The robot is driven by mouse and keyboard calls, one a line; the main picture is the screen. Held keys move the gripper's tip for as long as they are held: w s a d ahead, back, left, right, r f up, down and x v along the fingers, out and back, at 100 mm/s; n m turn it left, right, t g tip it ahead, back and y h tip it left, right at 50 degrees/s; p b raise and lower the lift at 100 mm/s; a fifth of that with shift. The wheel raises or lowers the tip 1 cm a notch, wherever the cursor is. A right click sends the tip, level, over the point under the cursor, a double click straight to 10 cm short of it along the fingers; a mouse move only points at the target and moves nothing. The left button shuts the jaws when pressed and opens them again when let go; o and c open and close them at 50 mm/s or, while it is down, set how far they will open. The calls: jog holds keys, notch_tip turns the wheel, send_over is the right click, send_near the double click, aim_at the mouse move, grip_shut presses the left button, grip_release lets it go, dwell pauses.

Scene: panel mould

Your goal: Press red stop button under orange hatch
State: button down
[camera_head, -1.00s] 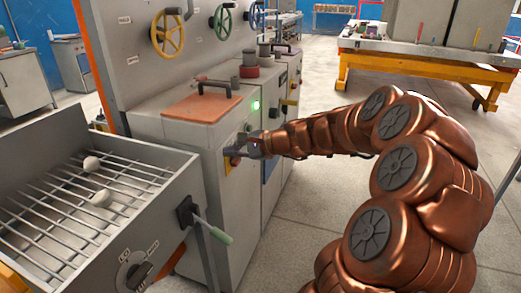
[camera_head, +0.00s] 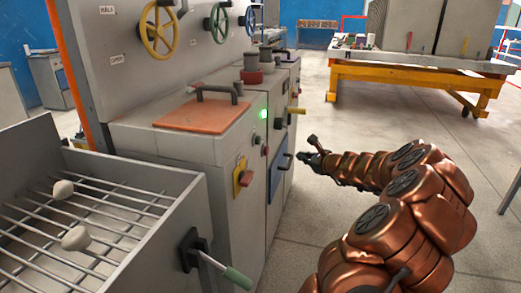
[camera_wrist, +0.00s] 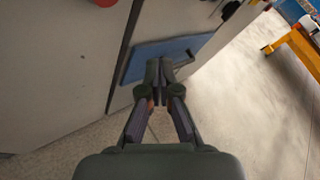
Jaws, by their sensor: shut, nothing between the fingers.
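The orange hatch (camera_head: 203,114) lies flat and closed on top of the grey cabinet, with a dark bar handle across it. Below it, on the cabinet front, a red button (camera_head: 246,178) sits on a yellow plate (camera_head: 238,182). Whether it is pressed in cannot be told. My gripper (camera_head: 304,157) is to the right of the button, clear of the cabinet front and empty. In the wrist view its fingers (camera_wrist: 158,70) are shut together in front of a blue panel. A red round part (camera_wrist: 104,2) is cut off at the top edge there.
A green lamp (camera_head: 263,114) glows on the cabinet front. A blue panel (camera_head: 278,174) with a dark handle is farther along. A grey grate box (camera_head: 120,183) with a green-tipped lever (camera_head: 236,278) stands at the near left. The floor to the right is open.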

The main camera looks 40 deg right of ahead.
aim_at(266, 151)
dwell(0.3)
jog(key=w+a+b, duration=0.4)
jog(key=w+a, duration=0.1)
jog(key=w, duration=0.2)
dwell(0.4)
jog(key=shift+w+a, duration=0.1)
jog(key=shift+w, duration=0.1)
dwell(1.2)
jog(key=shift+w+a, duration=0.2)
jog(key=shift+w, duration=0.05)
jog(key=shift+w+a, duration=0.25)
jog(key=shift+w, duration=0.15)
dwell(1.2)
jog(key=shift+s+d+p, duration=0.3)
jog(key=shift+s+d, duration=0.2)
jog(key=shift+s, duration=0.25)
